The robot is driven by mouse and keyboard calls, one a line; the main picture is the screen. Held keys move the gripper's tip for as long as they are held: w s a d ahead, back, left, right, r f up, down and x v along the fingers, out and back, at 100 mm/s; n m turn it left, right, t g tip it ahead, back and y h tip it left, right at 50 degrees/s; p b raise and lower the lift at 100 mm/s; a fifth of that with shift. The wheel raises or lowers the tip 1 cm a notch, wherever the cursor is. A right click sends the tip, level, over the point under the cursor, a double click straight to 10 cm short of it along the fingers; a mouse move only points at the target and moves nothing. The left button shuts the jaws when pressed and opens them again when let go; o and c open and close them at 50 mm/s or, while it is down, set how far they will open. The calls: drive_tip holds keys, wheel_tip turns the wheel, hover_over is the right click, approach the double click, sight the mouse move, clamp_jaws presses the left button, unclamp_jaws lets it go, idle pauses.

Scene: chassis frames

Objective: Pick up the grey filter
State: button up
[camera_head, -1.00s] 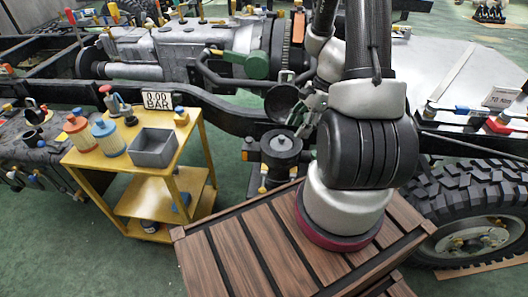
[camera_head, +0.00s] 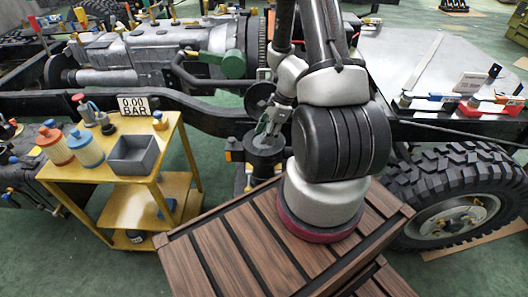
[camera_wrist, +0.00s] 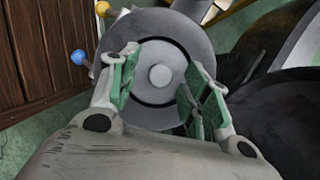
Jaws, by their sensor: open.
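The grey filter (camera_head: 265,163) is a dark grey upright cylinder mounted beside the chassis rail. In the wrist view its round grey top (camera_wrist: 160,112) with a small central knob faces the camera. My gripper (camera_head: 268,132) is open just above the filter in the head view. In the wrist view my gripper (camera_wrist: 164,72) has its green-padded fingers spread to the left and right of the filter's middle, over its top face. I cannot tell whether the fingers touch it. The filter's lower part is hidden in the wrist view.
The black chassis rail (camera_head: 210,112) runs behind the filter. A large tyre (camera_head: 410,195) stands right.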

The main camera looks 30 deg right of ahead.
clamp_jaws()
idle(0.4)
